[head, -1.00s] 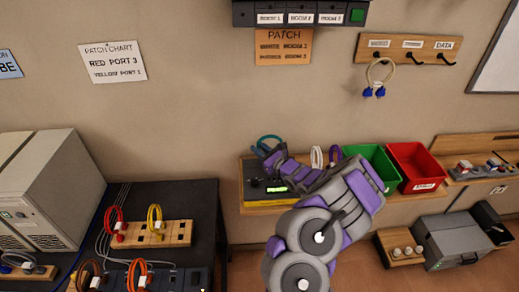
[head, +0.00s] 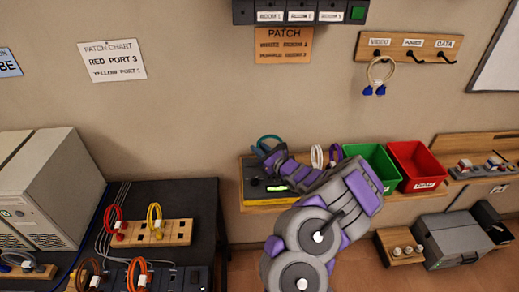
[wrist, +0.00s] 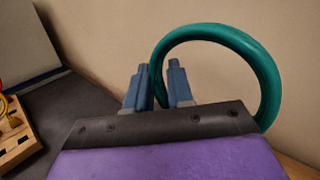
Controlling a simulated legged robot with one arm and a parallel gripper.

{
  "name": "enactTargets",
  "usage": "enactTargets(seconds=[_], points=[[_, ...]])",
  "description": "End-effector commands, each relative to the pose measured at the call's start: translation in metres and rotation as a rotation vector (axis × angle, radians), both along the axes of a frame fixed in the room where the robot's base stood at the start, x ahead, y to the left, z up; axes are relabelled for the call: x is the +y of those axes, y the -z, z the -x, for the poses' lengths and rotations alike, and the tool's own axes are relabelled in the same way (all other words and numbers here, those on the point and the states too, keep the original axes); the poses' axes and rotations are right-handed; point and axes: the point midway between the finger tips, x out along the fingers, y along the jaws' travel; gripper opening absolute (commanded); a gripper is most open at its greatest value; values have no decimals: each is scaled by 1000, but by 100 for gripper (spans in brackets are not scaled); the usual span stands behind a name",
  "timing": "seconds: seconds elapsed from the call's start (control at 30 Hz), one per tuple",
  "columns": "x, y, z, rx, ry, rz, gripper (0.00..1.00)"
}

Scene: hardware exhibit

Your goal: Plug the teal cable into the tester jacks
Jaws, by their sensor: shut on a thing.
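The teal cable (head: 268,139) is a thick loop at the tip of my arm in the head view. In the wrist view the teal cable (wrist: 272,80) arches up and to the right from between the fingers. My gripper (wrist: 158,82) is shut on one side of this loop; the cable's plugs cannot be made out. The tester (head: 254,186) is a yellow and dark box with a lit green display on the wall shelf. My gripper (head: 266,151) is above it in the head view. My arm hides part of the tester, and its jacks cannot be made out.
A green bin (head: 372,163) and a red bin (head: 417,166) stand right of my arm. White and purple cable loops stand just behind it. A dark table (head: 190,200) at left holds a wooden port block (head: 178,232) with red and yellow cables.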

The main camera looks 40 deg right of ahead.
Motion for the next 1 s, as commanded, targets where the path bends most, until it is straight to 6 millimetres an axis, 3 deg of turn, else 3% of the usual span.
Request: enactTargets(seconds=[0.03, 0.07, 0.33, 0.5, 0.87, 1.0], points=[[0, 0, 0, 0, 0, 0, 0], [0, 0, 0, -1, 0, 0, 25], [0, 0, 0, 0, 0, 0, 51], [0, 0, 0, 0, 0, 0, 52], [0, 0, 0, 0, 0, 0, 85], [0, 0, 0, 0, 0, 0, 86]])
